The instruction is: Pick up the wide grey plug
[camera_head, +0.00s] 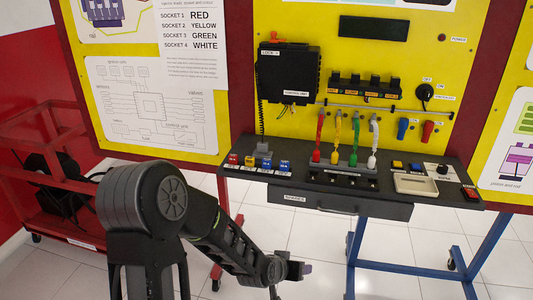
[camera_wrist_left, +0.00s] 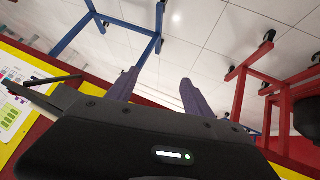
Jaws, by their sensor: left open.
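A grey plug (camera_head: 262,148) at the lower end of a black coiled cable looks like the wide grey plug. It stands at the left of the dark shelf, behind a row of small coloured blocks. My left gripper (camera_head: 304,269) is low in front of the shelf, below its front edge, well apart from the plug. In the left wrist view its two purple fingers (camera_wrist_left: 158,82) are spread with nothing between them. The plug cannot be made out in that view. My right gripper is not in view.
The dark shelf (camera_head: 440,204) juts from the yellow panel (camera_head: 290,20), with a drawer (camera_head: 340,203) under its front. Coloured plugs on leads stand mid-shelf, right of the grey plug. Blue legs (camera_head: 410,267) stand below. A red cart (camera_head: 75,232) is at left. Open floor lies in front.

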